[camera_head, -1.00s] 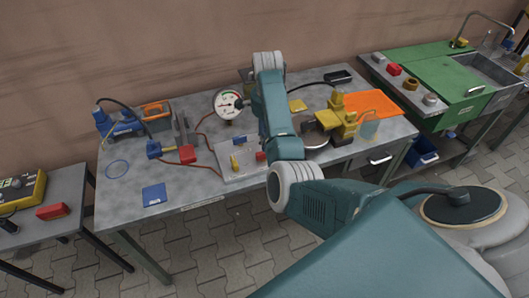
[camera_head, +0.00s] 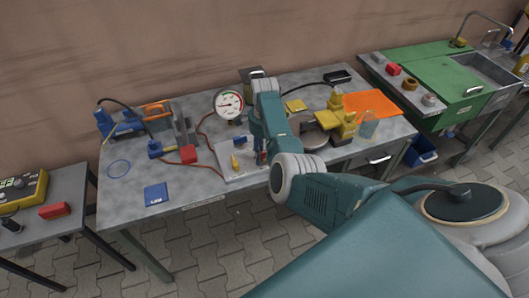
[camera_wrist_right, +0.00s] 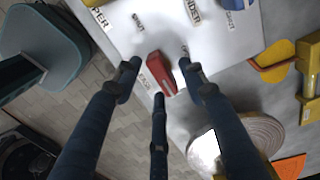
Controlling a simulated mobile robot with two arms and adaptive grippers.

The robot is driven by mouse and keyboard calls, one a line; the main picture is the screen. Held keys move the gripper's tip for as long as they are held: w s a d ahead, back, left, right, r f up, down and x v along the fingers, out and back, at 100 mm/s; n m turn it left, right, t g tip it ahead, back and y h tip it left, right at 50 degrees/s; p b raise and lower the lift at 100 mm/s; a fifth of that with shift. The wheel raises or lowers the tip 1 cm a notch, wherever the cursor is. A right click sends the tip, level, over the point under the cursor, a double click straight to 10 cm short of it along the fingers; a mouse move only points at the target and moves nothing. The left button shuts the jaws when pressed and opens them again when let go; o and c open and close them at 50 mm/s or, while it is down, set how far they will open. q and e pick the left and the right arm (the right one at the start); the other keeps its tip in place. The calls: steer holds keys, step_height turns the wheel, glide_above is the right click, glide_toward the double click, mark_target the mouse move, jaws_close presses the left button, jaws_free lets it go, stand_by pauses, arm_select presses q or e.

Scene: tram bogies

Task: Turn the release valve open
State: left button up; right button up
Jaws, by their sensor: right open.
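A red handle (camera_wrist_right: 160,72), apparently the release valve, stands on a pale plate (camera_wrist_right: 120,38) with small printed labels. In the head view, a bit of red (camera_head: 259,158) shows on the plate (camera_head: 229,174) beside my right gripper. My right gripper (camera_wrist_right: 160,70) is open, with dark fingers on both sides of the red handle and a third finger below it in the wrist view. I cannot tell whether any finger touches it. In the head view my right arm partly hides the gripper (camera_head: 261,153). My left gripper is not in view.
A yellow lever (camera_head: 235,163) and a blue part (camera_head: 240,140) are also on the plate. A round gauge (camera_head: 228,102) stands behind it. Yellow clamp-like equipment (camera_head: 341,118) and an orange mat (camera_head: 372,104) are at the right. The table's front left is mostly clear.

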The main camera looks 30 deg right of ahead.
steer(key=shift+f, duration=0.1)
jaws_close()
steer(key=shift+n, duration=0.3)
steer(key=n+p, duration=0.2)
steer(key=shift+d+n, duration=0.1)
steer(key=shift+n, duration=0.2)
steer(key=n+p, duration=0.1)
steer(key=n, duration=0.2)
steer(key=shift+w+d+n, duration=0.1)
steer(key=shift+w+n, duration=0.05)
steer(key=shift+n, duration=0.15)
steer(key=n+p, duration=0.1)
steer(key=n, duration=0.4)
steer(key=shift+w, duration=0.15)
steer(key=n, duration=0.6)
steer(key=shift+w+p, duration=0.15)
steer(key=shift+p, duration=0.15)
